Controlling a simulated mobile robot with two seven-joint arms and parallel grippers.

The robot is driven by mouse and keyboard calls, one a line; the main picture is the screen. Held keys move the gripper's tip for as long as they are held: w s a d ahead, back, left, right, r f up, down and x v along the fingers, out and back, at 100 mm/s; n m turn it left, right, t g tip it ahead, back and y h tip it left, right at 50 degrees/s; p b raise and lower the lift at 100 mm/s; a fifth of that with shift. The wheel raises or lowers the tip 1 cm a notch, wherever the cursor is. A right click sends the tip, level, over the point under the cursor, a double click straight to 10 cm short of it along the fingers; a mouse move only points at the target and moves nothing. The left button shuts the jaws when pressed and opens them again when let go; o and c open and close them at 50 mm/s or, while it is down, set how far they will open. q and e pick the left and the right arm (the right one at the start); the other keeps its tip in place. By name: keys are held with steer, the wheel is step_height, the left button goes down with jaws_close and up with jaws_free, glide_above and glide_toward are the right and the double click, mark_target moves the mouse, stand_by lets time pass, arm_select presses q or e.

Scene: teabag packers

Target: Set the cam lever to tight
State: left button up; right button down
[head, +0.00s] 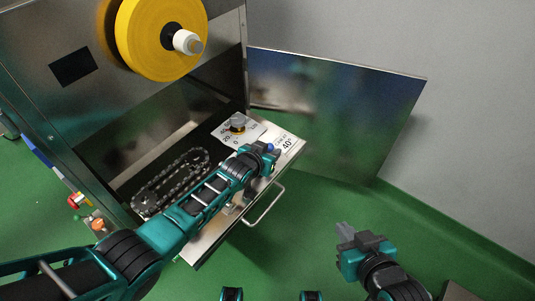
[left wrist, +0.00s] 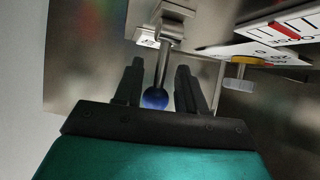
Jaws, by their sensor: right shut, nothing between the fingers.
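The cam lever is a metal rod with a blue ball end (head: 270,147), at the right part of the open machine drawer. In the left wrist view the rod and blue ball (left wrist: 155,98) lie between my left gripper's two dark fingers (left wrist: 160,85), which stand apart. Contact with either finger cannot be told. In the head view my left gripper (head: 262,156) is beside the ball and covers most of the lever. A white plate with a red mark and partly readable lettering (left wrist: 285,30) shows at upper right. My right gripper (head: 345,230) is shut and empty, over the green floor.
A dial with a brass knob (head: 238,124) on a white scale plate stands behind the lever. A chain loop (head: 170,180) lies left of it. The drawer handle (head: 265,206) juts out in front. A metal door panel (head: 330,110) stands open at right.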

arm_select(q)
steer(key=shift+o, duration=0.6)
steer(key=shift+s+f, duration=0.1)
steer(key=shift+f, duration=0.15)
steer(key=shift+a, duration=0.1)
steer(key=p+v, duration=0.7)
steer(key=v, duration=0.6)
steer(key=shift+c, duration=0.2)
